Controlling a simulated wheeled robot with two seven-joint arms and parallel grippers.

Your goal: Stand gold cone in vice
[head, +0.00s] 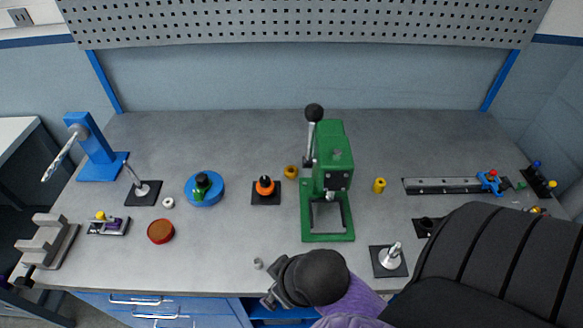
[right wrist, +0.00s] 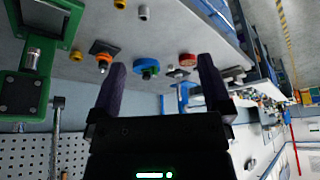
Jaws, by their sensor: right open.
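I cannot tell for sure which gold piece is the cone. A gold piece (head: 291,172) stands behind the green press's left side; it also shows in the right wrist view (right wrist: 76,56). A yellow upright piece (head: 379,185) stands right of the press. Another yellow piece (right wrist: 120,4) shows at the top of the right wrist view beside a small grey piece (right wrist: 143,12). My left gripper is out of view.
The green press (head: 338,155) stands mid-table. An orange piece (head: 265,187) on a black plate, a blue disc (head: 204,190), a red-brown disc (head: 161,231) and a grey stepped block (head: 45,242) are to its left. A rail (head: 440,186) lies right. My right arm covers the front right.

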